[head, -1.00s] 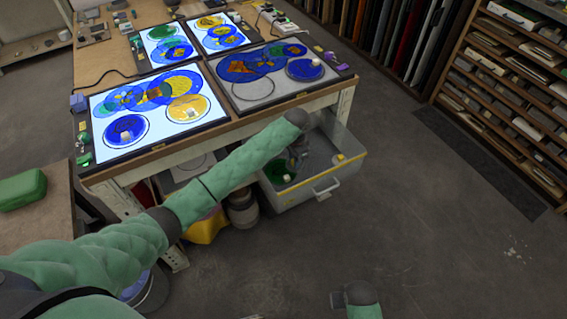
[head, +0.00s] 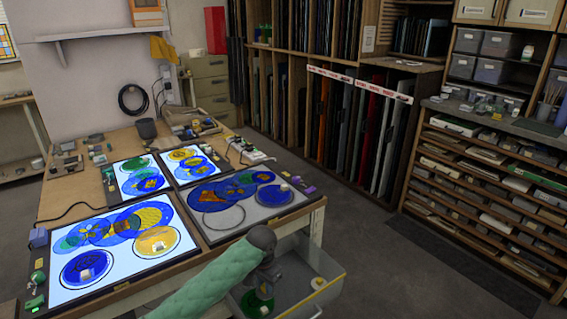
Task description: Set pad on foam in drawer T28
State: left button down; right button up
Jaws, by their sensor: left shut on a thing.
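The open drawer (head: 333,268), a grey clear-walled box, stands out from under the right end of the table. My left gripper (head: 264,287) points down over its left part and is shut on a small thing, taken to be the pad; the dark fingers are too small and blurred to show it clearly. A green disc (head: 250,301) with a small pale block (head: 264,310) lies just below the fingers; I cannot tell whether they touch. No separate foam piece can be made out. My right gripper is out of view.
The table (head: 80,185) carries several panels with coloured glass discs; the front left panel (head: 75,300) is lit. Shelves (head: 490,190) stand at right. The floor (head: 400,270) between is clear.

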pick_arm(q)
jog(key=s+a+r+n, duration=0.4)
jog(key=a+r, duration=0.1)
jog(key=a, duration=0.2)
jog(key=s+a+r+n, duration=0.3)
jog(key=s+a+r, duration=0.2)
jog(key=a, duration=0.2)
jog(key=shift+s+a+r+n, duration=0.25)
jog(key=shift+a+r+n, duration=0.1)
jog(key=shift+a+n, duration=0.05)
jog(key=shift+r, duration=0.1)
